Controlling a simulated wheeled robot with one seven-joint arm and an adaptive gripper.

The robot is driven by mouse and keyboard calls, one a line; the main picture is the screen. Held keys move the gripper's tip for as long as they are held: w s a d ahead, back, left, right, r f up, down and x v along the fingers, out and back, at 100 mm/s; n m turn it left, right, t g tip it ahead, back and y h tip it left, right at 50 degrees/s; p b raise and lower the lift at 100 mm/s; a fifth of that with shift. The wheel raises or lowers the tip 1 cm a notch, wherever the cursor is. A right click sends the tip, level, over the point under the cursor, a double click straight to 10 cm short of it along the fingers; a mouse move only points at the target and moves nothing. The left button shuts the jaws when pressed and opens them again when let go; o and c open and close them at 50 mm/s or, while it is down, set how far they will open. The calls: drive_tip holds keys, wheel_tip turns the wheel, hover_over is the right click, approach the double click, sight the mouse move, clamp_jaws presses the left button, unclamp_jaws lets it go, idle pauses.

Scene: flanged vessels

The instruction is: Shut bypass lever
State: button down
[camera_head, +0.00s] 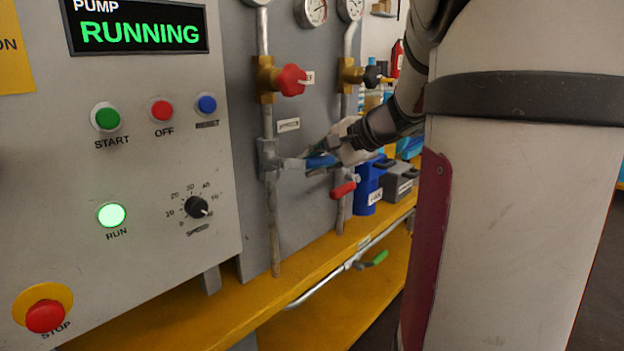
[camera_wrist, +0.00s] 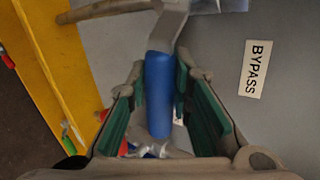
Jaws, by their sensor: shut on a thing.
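The bypass lever has a blue handle (camera_head: 321,161) on a grey metal arm. It comes off a grey valve body (camera_head: 268,155) on the left vertical pipe and stands crosswise to that pipe. In the wrist view the blue handle (camera_wrist: 159,95) lies between the green-padded fingers of my gripper (camera_wrist: 157,100). A "BYPASS" label (camera_wrist: 255,68) is on the panel beside it. My gripper (camera_head: 325,160) is shut on the handle in the head view. The fingers partly hide the handle there.
A red knob (camera_head: 290,80) is above on the same pipe. A red-handled lever (camera_head: 343,188) hangs on the right pipe close to my gripper. A blue container (camera_head: 368,190) stands on the yellow bench (camera_head: 270,318). A green-handled lever (camera_head: 378,258) is low at the bench front.

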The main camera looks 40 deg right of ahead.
drive_tip(key=shift+r+n+h+b, duration=0.4)
drive_tip(key=shift+r+h+b, duration=0.1)
drive_tip(key=shift+b, duration=0.15)
drive_tip(key=c, duration=1.4)
unclamp_jaws()
drive_tip(key=shift+s+r, duration=0.1)
drive_tip(key=v, duration=1.2)
drive_tip(key=shift+a, duration=0.1)
